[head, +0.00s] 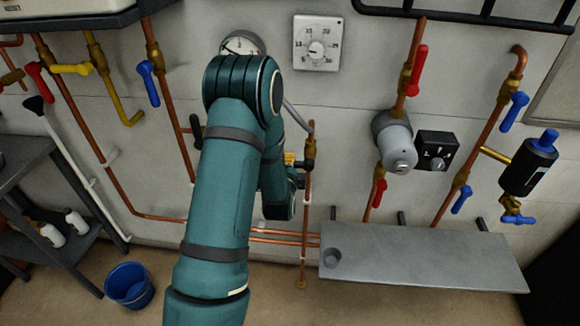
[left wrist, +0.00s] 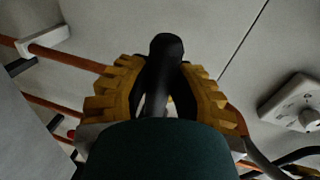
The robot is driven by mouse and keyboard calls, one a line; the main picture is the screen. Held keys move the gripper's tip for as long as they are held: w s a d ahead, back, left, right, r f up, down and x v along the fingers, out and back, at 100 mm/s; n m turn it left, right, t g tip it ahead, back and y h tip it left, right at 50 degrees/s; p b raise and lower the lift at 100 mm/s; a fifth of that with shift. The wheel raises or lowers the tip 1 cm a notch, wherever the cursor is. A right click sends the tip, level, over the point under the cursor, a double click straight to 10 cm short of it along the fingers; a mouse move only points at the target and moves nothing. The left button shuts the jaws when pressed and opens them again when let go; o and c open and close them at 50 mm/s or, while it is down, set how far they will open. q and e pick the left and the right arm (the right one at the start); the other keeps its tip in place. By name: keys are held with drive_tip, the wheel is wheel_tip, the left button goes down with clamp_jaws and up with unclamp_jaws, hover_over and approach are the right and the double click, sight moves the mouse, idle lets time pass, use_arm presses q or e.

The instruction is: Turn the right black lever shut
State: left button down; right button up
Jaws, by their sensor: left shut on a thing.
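The right black lever (head: 308,164) shows as a small dark piece at the brass valve on a copper pipe, in the middle of the head view. My left gripper (head: 290,159) is at this lever, mostly hidden behind my teal arm. In the left wrist view, the yellow fingers of my left gripper (left wrist: 160,88) are shut on the black lever (left wrist: 166,52), whose rounded end sticks out beyond them. A left black lever (head: 195,130) shows beside my arm. My right gripper is not in view.
A grey shelf (head: 420,262) juts out at the lower right. A round gauge (head: 240,44) and a white thermostat (head: 317,43) are on the wall above. Red, blue and yellow levers sit on nearby pipes. A blue bucket (head: 130,286) stands on the floor at the left.

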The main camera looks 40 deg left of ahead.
use_arm(q)
drive_tip(key=shift+r+m, duration=0.3)
idle(0.4)
drive_tip(key=c, duration=0.8)
unclamp_jaws()
drive_tip(key=shift+f, duration=0.1)
drive_tip(key=v, duration=0.7)
drive_tip(key=shift+s+d, duration=0.1)
drive_tip(key=shift+s, duration=0.1)
